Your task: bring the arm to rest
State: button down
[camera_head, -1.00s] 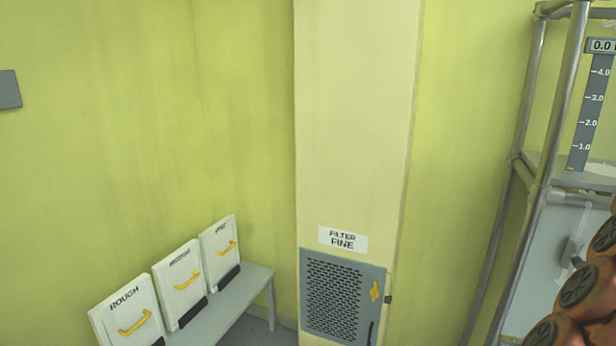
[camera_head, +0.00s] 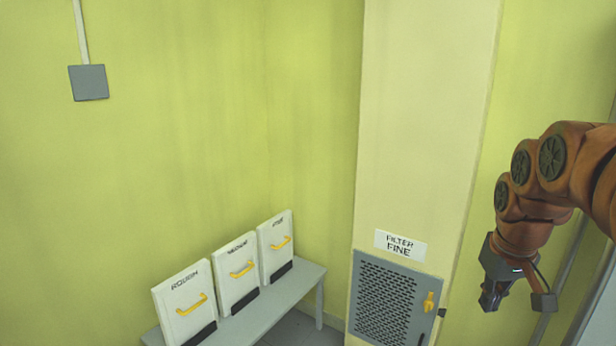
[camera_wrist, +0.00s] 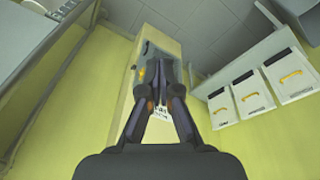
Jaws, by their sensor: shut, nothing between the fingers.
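My orange arm reaches in from the right edge of the head view, bent downward. My gripper (camera_head: 490,302) hangs at its end, in front of the wall to the right of the filter column. It is shut and empty. In the wrist view, the dark fingers of my gripper (camera_wrist: 158,106) come together over the filter column, with nothing between them. They hide part of the column's grille and label.
A grey bench (camera_head: 270,305) at lower left bears three white panels, one the ROUGH panel (camera_head: 184,300). A metal frame post stands at right.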

jog(key=s+a+f+g, duration=0.2)
jog(key=s+a+f, duration=0.4)
jog(key=s, duration=0.5)
jog(key=s+a+f+g, duration=0.1)
jog(key=s+a+f, duration=0.5)
jog(key=s+a, duration=0.4)
jog(key=shift+s+f+g+y, duration=0.2)
jog(key=shift+s+g+y, duration=0.2)
jog(key=shift+s, duration=0.45)
jog(key=shift+a, duration=0.1)
